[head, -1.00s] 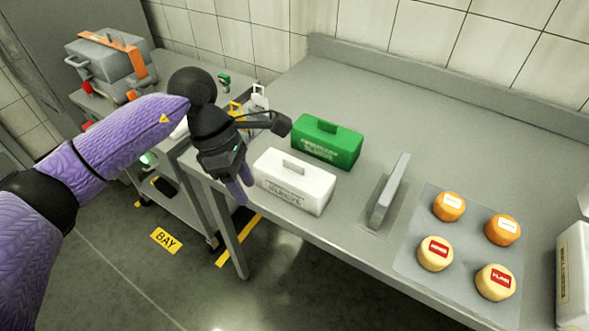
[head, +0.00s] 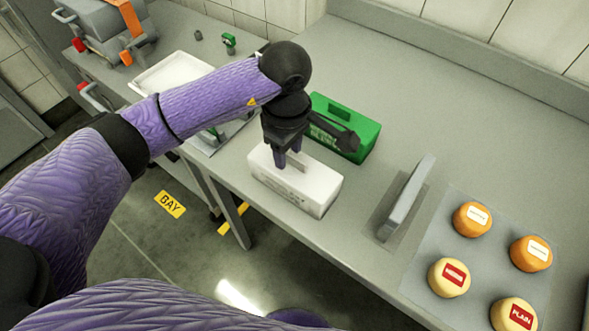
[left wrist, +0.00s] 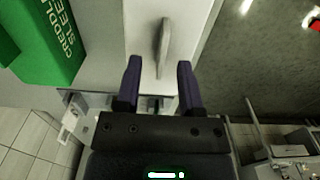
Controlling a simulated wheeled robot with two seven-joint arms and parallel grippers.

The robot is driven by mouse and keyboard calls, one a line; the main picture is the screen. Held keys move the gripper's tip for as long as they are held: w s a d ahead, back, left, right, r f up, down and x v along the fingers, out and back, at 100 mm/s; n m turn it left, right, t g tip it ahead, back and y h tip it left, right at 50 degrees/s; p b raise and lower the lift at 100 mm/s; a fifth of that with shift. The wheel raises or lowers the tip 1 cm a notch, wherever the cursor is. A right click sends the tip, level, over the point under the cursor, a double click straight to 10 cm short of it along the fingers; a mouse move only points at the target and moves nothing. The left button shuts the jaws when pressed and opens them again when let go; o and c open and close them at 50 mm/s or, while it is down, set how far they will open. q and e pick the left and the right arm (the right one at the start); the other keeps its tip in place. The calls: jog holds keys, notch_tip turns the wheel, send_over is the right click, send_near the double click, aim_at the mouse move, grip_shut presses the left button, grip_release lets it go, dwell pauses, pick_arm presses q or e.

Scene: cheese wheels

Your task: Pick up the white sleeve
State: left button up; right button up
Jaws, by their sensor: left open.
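The white sleeve (head: 318,193) is a white box with a grey handle on top, standing on the table near its front left edge. It also shows in the left wrist view (left wrist: 195,25), with its handle (left wrist: 163,45) running up the picture. My left gripper (head: 288,160) is over the white sleeve, pointing down, open. In the left wrist view its two fingers (left wrist: 159,64) stand apart, either side of the line of the handle's near end. I cannot tell whether they touch the box. My right gripper is not in view.
A green sleeve (head: 355,150) stands just behind the white one, partly hidden by my left gripper. A grey upright handle (head: 406,200) is to the right, then a mat (head: 420,262) with several cheese wheels (head: 472,219). A cart with a white tray (head: 172,75) is at left.

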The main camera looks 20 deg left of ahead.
pick_arm(q)
jog(key=shift+f, duration=0.45)
grip_shut()
